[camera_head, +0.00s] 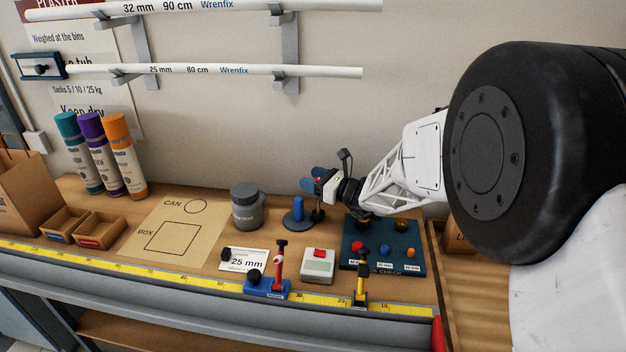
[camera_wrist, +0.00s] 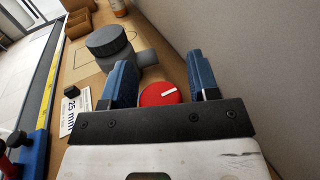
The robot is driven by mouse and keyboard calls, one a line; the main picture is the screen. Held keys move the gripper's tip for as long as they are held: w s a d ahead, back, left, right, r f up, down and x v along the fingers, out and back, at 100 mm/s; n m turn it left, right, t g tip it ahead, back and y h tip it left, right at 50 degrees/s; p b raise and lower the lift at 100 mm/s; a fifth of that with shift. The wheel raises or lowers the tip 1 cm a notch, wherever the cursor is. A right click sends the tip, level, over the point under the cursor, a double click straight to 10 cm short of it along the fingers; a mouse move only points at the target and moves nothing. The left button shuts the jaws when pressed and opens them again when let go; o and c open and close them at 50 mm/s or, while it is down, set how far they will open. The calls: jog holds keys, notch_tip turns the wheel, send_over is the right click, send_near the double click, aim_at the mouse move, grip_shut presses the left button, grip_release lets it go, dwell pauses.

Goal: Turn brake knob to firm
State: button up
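A round red knob (camera_wrist: 160,94) with a white pointer line shows in the wrist view, between my two blue fingers. Its pointer slants slightly up to the right. The lower part of the knob is hidden behind my gripper's dark crossbar, and no firm mark is readable. My gripper (camera_wrist: 160,68) is open, with one finger on each side of the knob and gaps visible on both sides. In the head view my gripper (camera_head: 309,188) hangs low over the back of the bench, right of the grey trap. The knob's face cannot be made out there.
The grey trap (camera_head: 246,206) stands close by; it also shows in the wrist view (camera_wrist: 108,42). In front are a blue base with a red lever (camera_head: 279,264), a white box with a red button (camera_head: 319,264) and a size-check board (camera_head: 384,264). The wall is close behind.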

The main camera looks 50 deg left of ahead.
jog(key=c, duration=0.7)
jog(key=shift+n+g, duration=0.4)
jog(key=shift+g, duration=0.1)
jog(key=n+g+h, duration=0.2)
jog(key=g, duration=0.1)
jog(key=n+g+h, duration=0.1)
jog(key=g, duration=0.1)
jog(key=shift+s+d+f+n+h, duration=0.15)
jog(key=shift+s+n+h, duration=0.1)
jog(key=shift+n+h, duration=0.15)
jog(key=shift+s+d+n+g+h, duration=0.1)
jog(key=shift+d+n+g+h, duration=0.05)
jog(key=shift+n+g+h, duration=1.1)
jog(key=shift+s+d+n+g+h, duration=0.15)
jog(key=shift+n+g+h, duration=0.65)
jog(key=shift+h, duration=0.85)
jog(key=shift+n, duration=0.25)
jog(key=o, duration=0.9)
jog(key=shift+c, duration=0.2)
jog(key=shift+w+d, duration=0.1)
